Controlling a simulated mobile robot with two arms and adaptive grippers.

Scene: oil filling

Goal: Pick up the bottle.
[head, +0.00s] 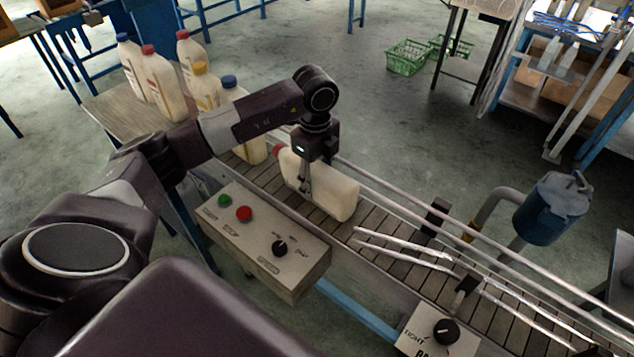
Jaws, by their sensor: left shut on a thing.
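A cream jug-like bottle (335,193) with a red cap lies tilted on its side at the conveyor, its cap toward the left. My left gripper (305,188) reaches down over it from above and is shut on it; the fingers cover part of its side. I cannot tell whether the bottle touches the conveyor slats. Several similar bottles stand upright at the upper left, among them a red-capped one (165,88) and a blue-capped one (252,140) nearer the gripper. My right gripper is not in view.
The slatted conveyor (385,233) runs to the lower right between metal rails. A control box (262,245) with green and red buttons sits in front of it. A blue tank (552,208) stands behind the conveyor at right. Green baskets (408,57) lie on the floor.

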